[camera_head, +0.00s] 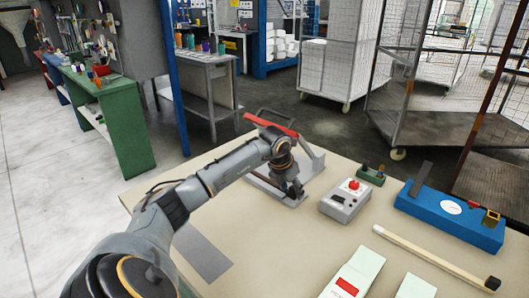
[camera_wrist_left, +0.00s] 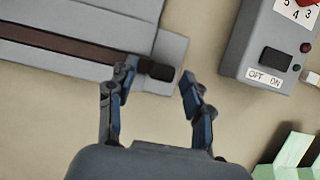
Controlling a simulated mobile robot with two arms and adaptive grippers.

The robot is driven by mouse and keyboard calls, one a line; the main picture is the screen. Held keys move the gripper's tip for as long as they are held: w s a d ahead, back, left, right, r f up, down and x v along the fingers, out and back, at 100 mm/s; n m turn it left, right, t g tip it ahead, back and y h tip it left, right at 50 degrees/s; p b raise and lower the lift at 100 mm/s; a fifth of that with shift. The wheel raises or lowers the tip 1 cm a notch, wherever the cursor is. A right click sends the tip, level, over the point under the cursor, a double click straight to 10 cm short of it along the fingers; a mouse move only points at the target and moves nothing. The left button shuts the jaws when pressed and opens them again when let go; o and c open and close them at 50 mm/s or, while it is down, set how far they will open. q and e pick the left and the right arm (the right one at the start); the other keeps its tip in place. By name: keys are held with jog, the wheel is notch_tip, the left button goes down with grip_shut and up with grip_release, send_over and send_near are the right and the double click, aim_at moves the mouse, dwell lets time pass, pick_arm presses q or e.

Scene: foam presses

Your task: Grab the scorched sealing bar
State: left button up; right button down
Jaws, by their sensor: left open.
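A grey sealing press (camera_head: 262,187) with a red handle (camera_head: 271,125) stands on the beige table. In the left wrist view, a dark brown bar (camera_wrist_left: 75,48) lies along the grey press (camera_wrist_left: 100,15) and ends in a blackish block (camera_wrist_left: 160,71); it looks like the scorched sealing bar. My left gripper (camera_head: 291,190) is over the near right end of the press. In the left wrist view, its open fingers (camera_wrist_left: 156,82) are on either side of the block's end, with a gap on the right. I cannot tell whether the left finger touches it. My right gripper is not in view.
A grey control box (camera_head: 340,206) with a red knob stands right of the press, also in the left wrist view (camera_wrist_left: 265,45). Pale green bags (camera_head: 352,274) lie in front.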

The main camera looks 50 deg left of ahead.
pick_arm(q)
grip_shut()
jog(key=shift+r, duration=0.15)
